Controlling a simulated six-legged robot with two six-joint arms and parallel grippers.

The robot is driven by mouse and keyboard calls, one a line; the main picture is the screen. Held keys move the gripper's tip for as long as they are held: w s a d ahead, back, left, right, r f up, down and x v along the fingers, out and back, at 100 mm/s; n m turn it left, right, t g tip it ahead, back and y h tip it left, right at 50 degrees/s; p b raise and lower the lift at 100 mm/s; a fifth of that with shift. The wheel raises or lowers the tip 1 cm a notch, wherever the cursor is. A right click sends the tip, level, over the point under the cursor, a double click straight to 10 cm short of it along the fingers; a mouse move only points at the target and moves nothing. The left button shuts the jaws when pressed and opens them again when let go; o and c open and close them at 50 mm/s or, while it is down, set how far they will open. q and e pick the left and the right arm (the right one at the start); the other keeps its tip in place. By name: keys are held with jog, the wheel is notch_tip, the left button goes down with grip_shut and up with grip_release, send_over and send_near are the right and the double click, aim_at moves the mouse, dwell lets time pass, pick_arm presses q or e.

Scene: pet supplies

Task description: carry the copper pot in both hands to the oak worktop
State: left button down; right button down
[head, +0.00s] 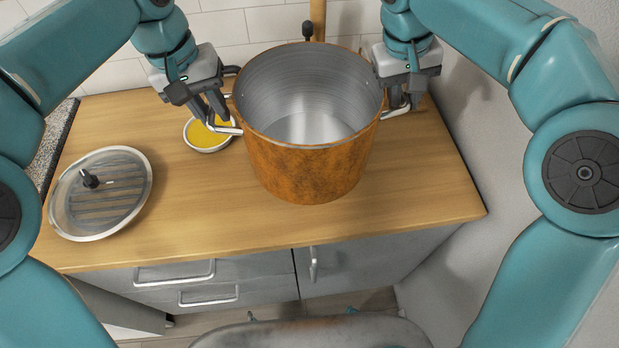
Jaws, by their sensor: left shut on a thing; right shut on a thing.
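The copper pot (306,172) is large and open, with a grey metal inside that looks empty. It is upright over the oak worktop (420,195), at the back middle; I cannot tell whether its base touches the wood. My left gripper (222,124) is shut on the pot's left handle. My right gripper (402,106) is shut on the pot's right handle. The fingers partly hide both handles.
A round lid (112,205) with a dark knob lies at the worktop's left. A white bowl with yellow contents (203,138) sits close to the pot's left side. Wood is bare in front of the pot. A tiled wall (240,25) stands behind and grey drawers (220,278) below.

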pick_arm(q)
jog(key=shift+f+b, duration=0.35)
jog(key=shift+f, duration=0.4)
pick_arm(e)
jog(key=shift+f, duration=0.7)
pick_arm(q)
jog(key=shift+s+a+f, duration=0.1)
jog(key=shift+s+a, duration=0.05)
pick_arm(e)
jog(key=shift+s+a, duration=0.15)
jog(key=shift+a, duration=0.05)
pick_arm(q)
jog(key=shift+s+a, duration=0.1)
jog(key=shift+s, duration=0.1)
pick_arm(e)
jog(key=shift+s+a+r, duration=0.1)
jog(key=shift+s, duration=0.1)
pick_arm(q)
jog(key=shift+w, duration=0.15)
pick_arm(e)
jog(key=shift+w, duration=0.15)
jog(key=shift+f, duration=0.2)
